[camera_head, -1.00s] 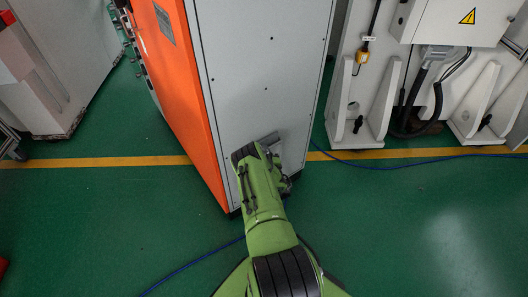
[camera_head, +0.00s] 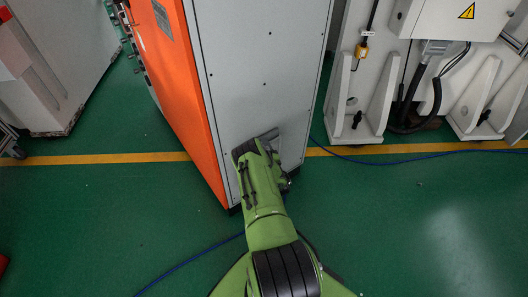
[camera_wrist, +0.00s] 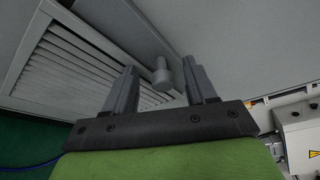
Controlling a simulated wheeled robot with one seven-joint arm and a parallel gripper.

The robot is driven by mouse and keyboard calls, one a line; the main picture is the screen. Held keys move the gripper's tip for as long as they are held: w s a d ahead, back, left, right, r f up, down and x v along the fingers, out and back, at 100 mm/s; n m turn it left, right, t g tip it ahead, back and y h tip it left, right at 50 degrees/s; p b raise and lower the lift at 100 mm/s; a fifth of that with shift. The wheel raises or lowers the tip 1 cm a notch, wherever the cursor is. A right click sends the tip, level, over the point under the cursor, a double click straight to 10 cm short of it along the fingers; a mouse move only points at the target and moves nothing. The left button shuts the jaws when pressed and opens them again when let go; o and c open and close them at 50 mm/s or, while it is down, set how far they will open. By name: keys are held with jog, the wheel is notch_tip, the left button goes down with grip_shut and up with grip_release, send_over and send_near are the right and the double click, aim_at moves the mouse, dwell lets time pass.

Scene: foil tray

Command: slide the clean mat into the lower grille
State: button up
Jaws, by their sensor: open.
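The louvred grille (camera_wrist: 70,72), in a light frame, fills the left of the wrist view. My gripper (camera_wrist: 160,66) is open, its two grey fingers apart in front of the cabinet face. A small grey knob (camera_wrist: 161,79) shows between the fingers, and I see no finger clearly touching it. In the head view my arm reaches low on the grey cabinet face (camera_head: 262,70) and hides most of the gripper and the grille. No mat can be made out in either view.
The cabinet has an orange side (camera_head: 180,90). White brackets (camera_head: 362,100) and a box with a warning sign (camera_head: 452,20) stand to the right. A blue cable (camera_head: 195,262) crosses the green floor (camera_head: 90,220).

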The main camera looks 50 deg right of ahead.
jog(key=p+v, duration=0.7)
jog(key=v, duration=0.8)
jog(key=shift+s+a, duration=0.2)
jog(key=shift+s, duration=0.1)
jog(key=shift+f, duration=0.1)
